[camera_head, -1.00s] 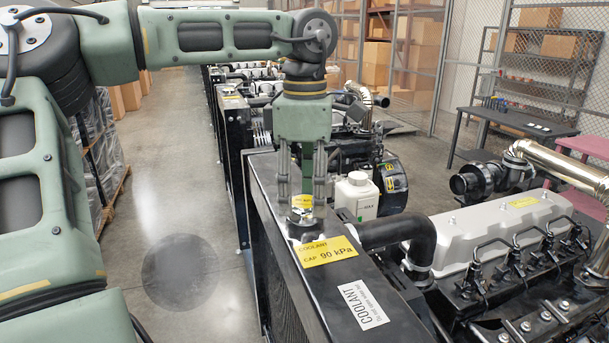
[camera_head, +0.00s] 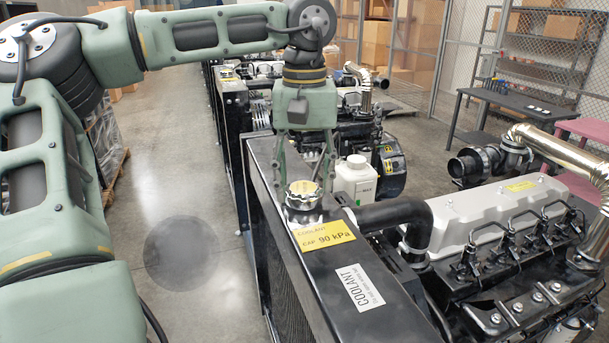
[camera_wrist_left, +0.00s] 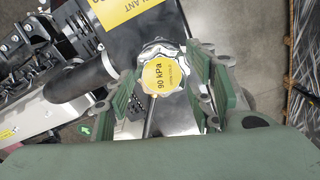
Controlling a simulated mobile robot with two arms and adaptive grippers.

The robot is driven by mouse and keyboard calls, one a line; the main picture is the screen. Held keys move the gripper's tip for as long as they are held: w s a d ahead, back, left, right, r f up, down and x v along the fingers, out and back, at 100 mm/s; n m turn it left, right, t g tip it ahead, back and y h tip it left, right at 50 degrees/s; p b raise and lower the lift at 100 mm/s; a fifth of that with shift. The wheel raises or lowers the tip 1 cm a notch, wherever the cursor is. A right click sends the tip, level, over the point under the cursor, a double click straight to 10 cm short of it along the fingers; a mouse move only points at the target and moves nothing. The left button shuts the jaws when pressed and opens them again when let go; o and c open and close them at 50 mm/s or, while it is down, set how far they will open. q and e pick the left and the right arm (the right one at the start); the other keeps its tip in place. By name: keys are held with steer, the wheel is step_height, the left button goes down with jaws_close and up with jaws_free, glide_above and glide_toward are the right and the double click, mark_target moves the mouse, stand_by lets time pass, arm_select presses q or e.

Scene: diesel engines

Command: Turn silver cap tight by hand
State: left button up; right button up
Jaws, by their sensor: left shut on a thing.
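The silver cap (camera_head: 302,190) is round with a ribbed rim and a yellow top. It sits on the filler neck on top of the black radiator housing (camera_head: 309,278). In the left wrist view the cap (camera_wrist_left: 160,75) shows its label, "90 kPa", running sideways. My left gripper (camera_head: 305,178) points down from above and is shut on the cap, with a finger at each side of it. Whether the cap is fully seated cannot be told. My right gripper is not in view.
A yellow "COOLANT CAP 90 kPa" label (camera_head: 324,236) lies in front of the cap. A white coolant bottle (camera_head: 356,180) stands close to the right of the gripper. A black hose (camera_head: 395,214) curves toward the engine (camera_head: 500,225). The floor (camera_head: 178,200) at left is clear.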

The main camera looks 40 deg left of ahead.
arm_select(q)
steer(key=shift+s+f, duration=0.15)
steer(key=shift+f, duration=0.15)
steer(key=o, duration=1.8)
steer(key=shift+r, duration=0.15)
steer(key=shift+c, duration=0.2)
steer(key=n, duration=0.5)
steer(key=n+b, duration=0.1)
steer(key=n, duration=0.6)
steer(key=shift+w, duration=0.2)
steer(key=n+b, duration=0.1)
steer(key=n, duration=0.3)
steer(key=shift+a, duration=0.1)
steer(key=n, duration=0.5)
steer(key=shift+n+b, duration=0.3)
steer(key=shift+b, duration=0.05)
